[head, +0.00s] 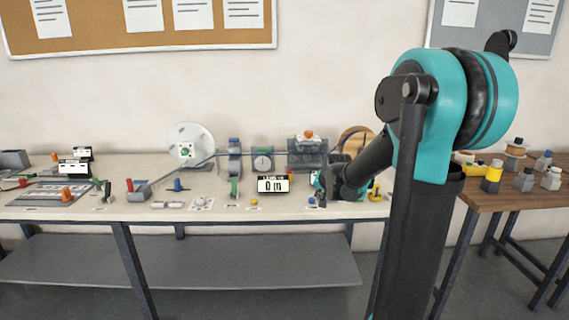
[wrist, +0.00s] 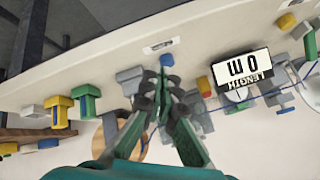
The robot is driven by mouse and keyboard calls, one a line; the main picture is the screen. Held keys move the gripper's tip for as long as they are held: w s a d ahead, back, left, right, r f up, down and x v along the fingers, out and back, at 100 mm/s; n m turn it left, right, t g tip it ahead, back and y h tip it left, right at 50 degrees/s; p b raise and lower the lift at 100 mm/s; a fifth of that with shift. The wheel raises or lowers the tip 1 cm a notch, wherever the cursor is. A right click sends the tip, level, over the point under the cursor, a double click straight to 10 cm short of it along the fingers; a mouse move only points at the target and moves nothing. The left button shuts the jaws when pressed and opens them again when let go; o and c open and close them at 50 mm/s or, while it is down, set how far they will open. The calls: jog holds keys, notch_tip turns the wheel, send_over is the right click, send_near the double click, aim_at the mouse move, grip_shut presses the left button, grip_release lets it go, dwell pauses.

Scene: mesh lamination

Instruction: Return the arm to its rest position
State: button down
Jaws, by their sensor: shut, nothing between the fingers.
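My arm's teal joint (head: 450,110) stands large at the right of the head view. Its dark forearm reaches down and left over the right part of the bench (head: 90,212). My gripper (head: 318,185) is at the bench's right end, small and partly hidden by my own wrist. In the wrist view my gripper (wrist: 161,82) has its dark green fingers converging at the tips, shut with nothing between them. The tips appear in front of a small blue part near the bench edge; I cannot tell the gap.
A length display reading 0 m (head: 273,185) stands left of my gripper; it shows upside down in the wrist view (wrist: 242,70). A white reel (head: 191,146) and grey machine (head: 308,152) stand behind. A wooden table (head: 510,195) with small items is at right.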

jog(key=s+d+f+n+g, duration=0.1)
jog(key=s+f+n, duration=0.1)
jog(key=s, duration=0.8)
jog(key=s+d+f+n+g, duration=0.1)
jog(key=s+f, duration=0.4)
jog(key=s, duration=0.6)
jog(key=s+f+n+g, duration=0.1)
jog(key=s+f+n, duration=0.2)
jog(key=s, duration=0.7)
jog(key=shift+s+d+f+g+h, duration=0.3)
jog(key=shift+s+d+f+g, duration=0.1)
jog(key=shift+f, duration=0.25)
